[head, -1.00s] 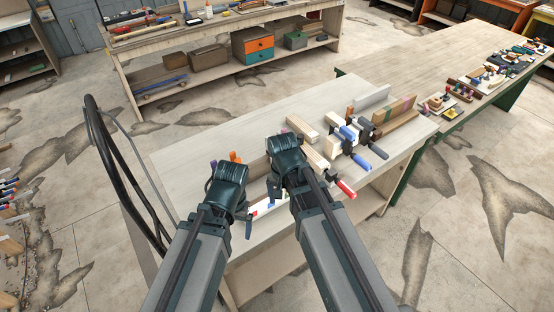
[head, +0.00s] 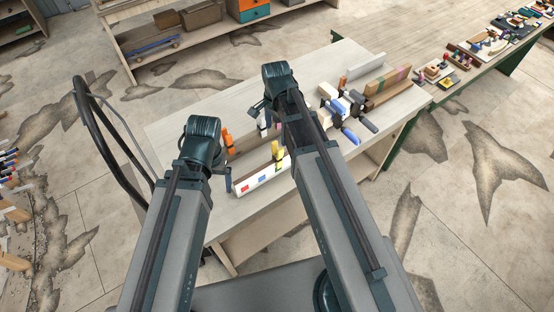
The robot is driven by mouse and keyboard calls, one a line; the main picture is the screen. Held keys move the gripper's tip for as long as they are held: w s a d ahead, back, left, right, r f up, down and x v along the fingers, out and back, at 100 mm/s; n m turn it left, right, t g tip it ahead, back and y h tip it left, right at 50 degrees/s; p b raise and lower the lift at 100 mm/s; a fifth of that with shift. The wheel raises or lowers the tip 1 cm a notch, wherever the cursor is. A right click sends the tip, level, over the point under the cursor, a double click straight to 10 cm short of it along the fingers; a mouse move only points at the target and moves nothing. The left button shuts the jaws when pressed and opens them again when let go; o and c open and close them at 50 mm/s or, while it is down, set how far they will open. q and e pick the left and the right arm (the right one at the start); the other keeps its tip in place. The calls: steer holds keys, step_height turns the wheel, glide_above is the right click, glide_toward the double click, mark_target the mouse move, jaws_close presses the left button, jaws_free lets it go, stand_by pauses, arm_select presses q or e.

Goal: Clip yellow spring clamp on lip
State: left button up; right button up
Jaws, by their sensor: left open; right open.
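The yellow spring clamp (head: 276,151) stands upright in the middle of the bench, just behind the white strip (head: 252,183) with red, blue and yellow marks. Its lower end is near the yellow mark; I cannot tell whether its jaws grip the strip's edge. My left gripper (head: 228,178) is open at the strip's left end, apart from the clamp. My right gripper (head: 259,108) is open, above and behind the clamp; its fingers are partly hidden by its own arm. An orange clamp (head: 227,141) stands beside my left gripper.
Blue-handled and dark clamps (head: 350,134) and wood blocks (head: 328,91) crowd the bench right of my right arm. A long laminated wood piece (head: 388,84) lies behind them. The bench's left part (head: 172,128) is clear. A black curved rail (head: 90,120) stands at left.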

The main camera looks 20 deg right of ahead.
mark_target(277, 143)
step_height(277, 143, down, 7)
steer(key=b, duration=0.5)
steer(key=shift+r+b, duration=0.15)
steer(key=shift+b, duration=0.2)
step_height(277, 143, down, 5)
steer(key=b, duration=0.5)
steer(key=shift+s+d+f, duration=0.1)
steer(key=shift+f, duration=0.1)
steer(key=shift+r, duration=0.1)
jaws_close()
